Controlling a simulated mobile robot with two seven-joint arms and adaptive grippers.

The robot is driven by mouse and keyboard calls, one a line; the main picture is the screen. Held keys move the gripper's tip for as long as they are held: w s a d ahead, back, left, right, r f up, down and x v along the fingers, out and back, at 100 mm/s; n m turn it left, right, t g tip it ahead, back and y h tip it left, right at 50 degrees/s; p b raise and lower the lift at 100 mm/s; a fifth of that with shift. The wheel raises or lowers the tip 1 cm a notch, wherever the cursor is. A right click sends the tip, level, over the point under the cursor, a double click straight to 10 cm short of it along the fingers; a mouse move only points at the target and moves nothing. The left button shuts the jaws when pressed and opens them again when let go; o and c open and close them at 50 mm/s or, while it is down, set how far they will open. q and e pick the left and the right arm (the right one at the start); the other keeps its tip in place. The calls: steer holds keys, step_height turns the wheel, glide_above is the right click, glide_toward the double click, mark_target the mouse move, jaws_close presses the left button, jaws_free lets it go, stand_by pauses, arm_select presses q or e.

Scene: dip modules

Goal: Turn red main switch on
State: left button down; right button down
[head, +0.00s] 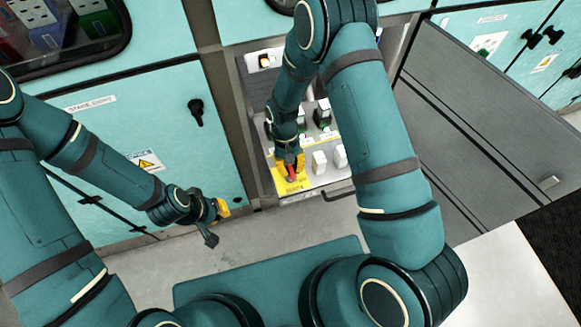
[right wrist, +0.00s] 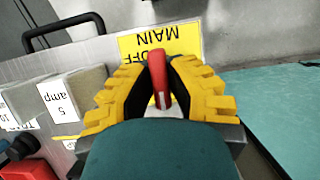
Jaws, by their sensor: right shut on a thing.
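The red main switch (right wrist: 160,82) stands up from a yellow label reading "MAIN" and "OFF" (right wrist: 182,42) in the right wrist view. My right gripper (right wrist: 160,90) is shut on it, with yellow ribbed fingers on both sides of the red handle. In the head view the red switch (head: 291,172) is partly hidden by my right gripper (head: 290,165) at the front left of the panel. The switch's exact angle is hard to tell. My left gripper (head: 218,222) hangs empty, fingers apart, in front of the cabinets.
The white panel (head: 328,178) sits in an opened drawer and carries white blocks (head: 340,157) and dark green-marked modules (head: 322,117) near the switch. A drawer handle (head: 338,196) is at its front edge. A large grey door (head: 470,140) stands to the right.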

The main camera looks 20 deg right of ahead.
stand_by(0.4)
steer(key=c, duration=0.9)
jaws_free()
steer(key=shift+c, duration=0.2)
steer(key=v, duration=1.2)
steer(key=shift+a+f, duration=0.1)
